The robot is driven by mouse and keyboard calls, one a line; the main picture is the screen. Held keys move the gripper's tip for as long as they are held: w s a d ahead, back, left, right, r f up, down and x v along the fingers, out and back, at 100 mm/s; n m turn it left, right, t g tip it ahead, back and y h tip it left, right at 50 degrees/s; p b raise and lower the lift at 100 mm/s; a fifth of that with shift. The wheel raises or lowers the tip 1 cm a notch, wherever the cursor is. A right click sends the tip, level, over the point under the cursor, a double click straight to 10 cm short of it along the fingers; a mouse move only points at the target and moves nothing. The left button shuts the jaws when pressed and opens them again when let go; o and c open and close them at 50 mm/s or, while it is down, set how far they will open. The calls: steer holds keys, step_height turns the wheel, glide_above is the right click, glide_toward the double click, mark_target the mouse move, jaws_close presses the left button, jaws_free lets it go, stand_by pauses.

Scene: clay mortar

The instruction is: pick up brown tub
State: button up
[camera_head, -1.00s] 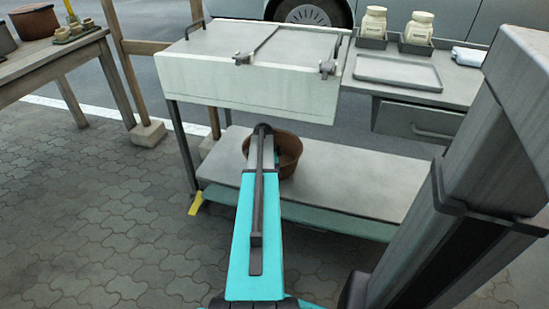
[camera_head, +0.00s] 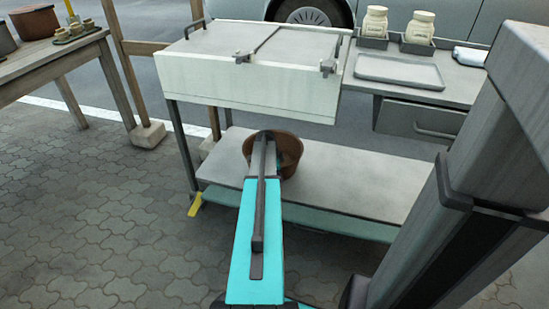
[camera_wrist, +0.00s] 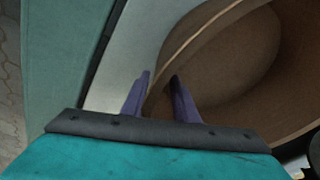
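The brown tub (camera_head: 291,152) stands upright on the low grey shelf beneath the white box-topped table. My arm covers its near left part in the head view. In the wrist view, the open tub (camera_wrist: 235,60) fills the upper right, showing its rim and hollow inside. My gripper (camera_wrist: 159,82) is at the rim, with one dark finger outside the wall and the other inside. The fingers look apart, with a gap about the rim; firm contact is not visible. In the head view the fingertips are hidden behind my arm.
The lower shelf (camera_head: 350,180) is clear to the right of the tub. The white box (camera_head: 245,82) overhangs the shelf from above. A grey tray (camera_head: 399,70) and two jars stand at the upper right. A wooden table (camera_head: 50,62) with pots is at the left.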

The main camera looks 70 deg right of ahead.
steer(key=shift+f, duration=0.25)
stand_by(0.7)
